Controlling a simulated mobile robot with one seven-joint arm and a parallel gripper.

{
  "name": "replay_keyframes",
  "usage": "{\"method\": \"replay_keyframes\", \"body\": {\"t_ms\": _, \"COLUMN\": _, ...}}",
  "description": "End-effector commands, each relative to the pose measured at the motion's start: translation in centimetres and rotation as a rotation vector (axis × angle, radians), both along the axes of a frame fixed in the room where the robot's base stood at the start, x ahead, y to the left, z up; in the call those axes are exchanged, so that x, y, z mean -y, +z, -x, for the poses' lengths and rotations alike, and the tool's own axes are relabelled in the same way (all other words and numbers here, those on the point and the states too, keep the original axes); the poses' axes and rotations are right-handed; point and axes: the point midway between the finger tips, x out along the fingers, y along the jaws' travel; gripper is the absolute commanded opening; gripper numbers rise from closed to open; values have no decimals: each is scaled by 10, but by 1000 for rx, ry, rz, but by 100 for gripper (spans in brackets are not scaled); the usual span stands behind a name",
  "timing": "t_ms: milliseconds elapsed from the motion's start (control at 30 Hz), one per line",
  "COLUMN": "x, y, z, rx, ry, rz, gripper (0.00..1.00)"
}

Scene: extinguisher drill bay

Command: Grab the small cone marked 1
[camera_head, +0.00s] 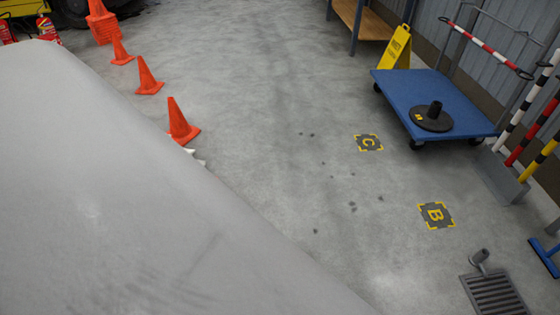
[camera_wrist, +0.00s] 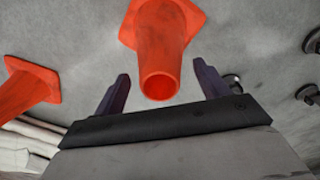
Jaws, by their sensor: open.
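In the wrist view an orange cone (camera_wrist: 160,42) lies ahead of my gripper (camera_wrist: 162,86), its open round top toward me between the two dark fingers. The fingers are open, with gaps on both sides of the cone. A second orange cone (camera_wrist: 27,88) is left of the gripper. In the head view three single orange cones, a near one (camera_head: 181,124), a middle one (camera_head: 147,77) and a far one (camera_head: 120,51), stand in a row at upper left. No number is readable on any cone. My gripper is out of sight in the head view.
A stack of orange cones (camera_head: 102,24) and red extinguishers (camera_head: 46,29) are at upper left. A blue platform cart (camera_head: 425,92) holding a black weighted base (camera_head: 432,118) stands right, beside a yellow floor sign (camera_head: 395,48).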

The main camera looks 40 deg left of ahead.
Motion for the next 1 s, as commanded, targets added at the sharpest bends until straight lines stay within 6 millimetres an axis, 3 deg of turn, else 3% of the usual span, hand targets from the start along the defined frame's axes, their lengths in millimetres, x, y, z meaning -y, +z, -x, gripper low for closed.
{"method": "replay_keyframes", "body": {"t_ms": 233, "x": 0, "y": -1, "z": 0, "rx": 0, "ry": 1, "rz": 0, "gripper": 71}}
{"method": "replay_keyframes", "body": {"t_ms": 733, "x": 0, "y": -1, "z": 0, "rx": 0, "ry": 1, "rz": 0, "gripper": 6}}
{"method": "replay_keyframes", "body": {"t_ms": 1000, "x": 0, "y": 1, "z": 0, "rx": 1, "ry": 0, "rz": -1, "gripper": 6}}
